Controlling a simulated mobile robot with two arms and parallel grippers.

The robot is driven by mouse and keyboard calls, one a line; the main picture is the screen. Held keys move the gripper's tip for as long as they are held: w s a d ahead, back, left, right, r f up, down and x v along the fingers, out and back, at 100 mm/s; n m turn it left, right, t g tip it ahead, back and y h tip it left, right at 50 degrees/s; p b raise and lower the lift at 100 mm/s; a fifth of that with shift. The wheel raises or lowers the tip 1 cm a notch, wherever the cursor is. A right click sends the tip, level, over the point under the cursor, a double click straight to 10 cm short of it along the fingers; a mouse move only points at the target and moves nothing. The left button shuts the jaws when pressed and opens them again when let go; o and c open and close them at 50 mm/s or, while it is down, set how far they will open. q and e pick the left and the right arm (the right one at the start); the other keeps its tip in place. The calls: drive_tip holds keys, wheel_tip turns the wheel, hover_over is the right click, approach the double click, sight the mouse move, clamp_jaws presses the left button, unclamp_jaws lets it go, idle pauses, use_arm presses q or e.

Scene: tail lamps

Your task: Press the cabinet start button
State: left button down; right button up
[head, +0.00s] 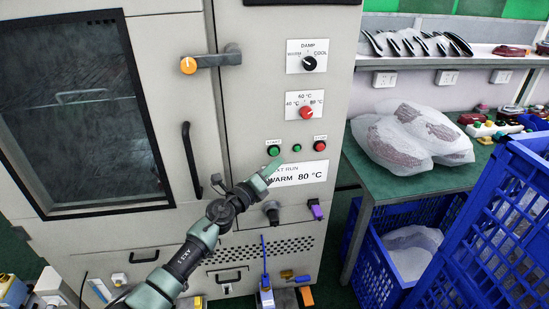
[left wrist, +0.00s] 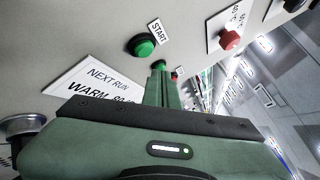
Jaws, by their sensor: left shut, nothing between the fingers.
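The green start button (head: 273,150) is on the cabinet front (head: 254,110), under its START label. It also shows in the left wrist view (left wrist: 141,45), with the label beside it. The red stop button (head: 320,146) is to its right, with a small green lamp (head: 297,148) between them. My left gripper (head: 272,168) is shut and empty, its tips just below the start button in the head view. In the left wrist view its fingertips (left wrist: 160,70) appear beside the button, with no clear contact. My right gripper is not in view.
A sign (head: 298,173) reading NEXT RUN WARM 80 °C is behind my fingers. Above are a red temperature knob (head: 306,113) and a black damp knob (head: 309,63). A door handle (head: 191,160) juts out at left. Blue crates (head: 480,235) and a table (head: 375,186) stand at right.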

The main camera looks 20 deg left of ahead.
use_arm(q)
drive_tip(key=shift+w+a, duration=0.45)
drive_tip(key=shift+w, duration=0.15)
drive_tip(key=shift+w, duration=0.1)
idle(1.6)
drive_tip(key=shift+w+a+b, duration=0.25)
drive_tip(key=shift+b, duration=0.1)
drive_tip(key=shift+w+a+b, duration=0.25)
drive_tip(key=shift+w+b, duration=0.05)
drive_tip(key=shift+w, duration=0.1)
idle(0.7)
idle(0.3)
drive_tip(key=shift+s+d+p, duration=0.55)
drive_tip(key=shift+s, duration=0.25)
